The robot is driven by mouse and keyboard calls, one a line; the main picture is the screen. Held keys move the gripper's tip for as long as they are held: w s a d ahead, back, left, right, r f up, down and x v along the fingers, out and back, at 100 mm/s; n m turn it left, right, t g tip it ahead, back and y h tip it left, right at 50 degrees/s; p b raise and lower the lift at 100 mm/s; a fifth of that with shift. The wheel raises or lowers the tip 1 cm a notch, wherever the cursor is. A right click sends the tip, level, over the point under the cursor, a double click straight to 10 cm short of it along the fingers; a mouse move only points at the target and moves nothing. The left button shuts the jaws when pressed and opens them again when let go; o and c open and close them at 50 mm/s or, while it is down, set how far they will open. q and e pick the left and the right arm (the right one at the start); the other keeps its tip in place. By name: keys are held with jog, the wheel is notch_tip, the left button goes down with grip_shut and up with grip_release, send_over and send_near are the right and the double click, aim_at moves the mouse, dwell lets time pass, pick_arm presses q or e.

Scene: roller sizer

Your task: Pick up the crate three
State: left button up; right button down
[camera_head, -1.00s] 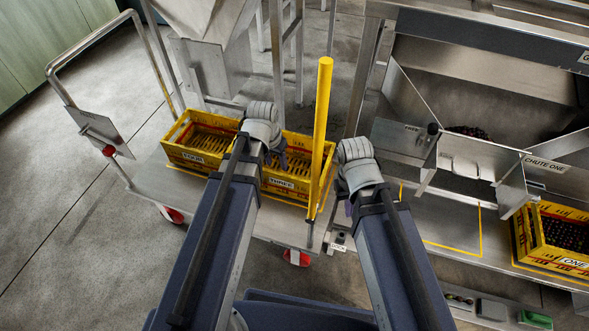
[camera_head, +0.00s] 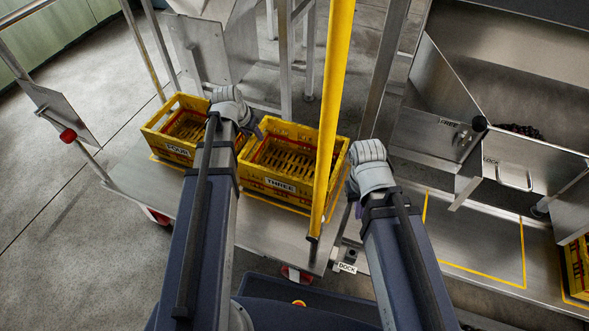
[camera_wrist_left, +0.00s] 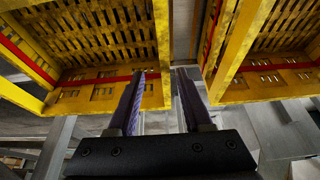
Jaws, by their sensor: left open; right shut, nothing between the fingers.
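Crate three (camera_head: 285,165) is a yellow slatted crate labelled "THREE", standing upright on the metal cart. It looks empty. My left gripper (camera_head: 259,131) is open over its left end, near the gap to crate four. The left wrist view shows the open fingers (camera_wrist_left: 160,98) between two yellow crates, with the left finger in front of one crate's wall. No label shows there, so I cannot tell which crate is which. My right gripper (camera_head: 351,190) is shut and empty, right of crate three beyond the yellow post; its fingertips are mostly hidden.
Crate four (camera_head: 178,149) stands left of crate three on the cart (camera_head: 240,225). A yellow post (camera_head: 332,100) rises in front of crate three's right end. Metal machinery (camera_head: 440,130) with chutes stands at the right. An empty yellow-outlined bay (camera_head: 475,235) lies below it.

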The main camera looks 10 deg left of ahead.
aim_at(256, 147)
pick_arm(q)
jog(key=shift+a+b+x, duration=0.2)
jog(key=shift+b+x, duration=1.35)
jog(key=shift+x, duration=0.25)
jog(key=shift+a+b+x, duration=0.2)
jog(key=shift+b+x, duration=1.3)
jog(key=shift+x, duration=0.3)
pick_arm(e)
jog(key=shift+f, duration=3.3)
pick_arm(q)
jog(key=shift+s+f, duration=0.15)
jog(key=shift+f, duration=0.15)
pick_arm(e)
jog(key=shift+f, duration=0.25)
pick_arm(q)
grip_shut()
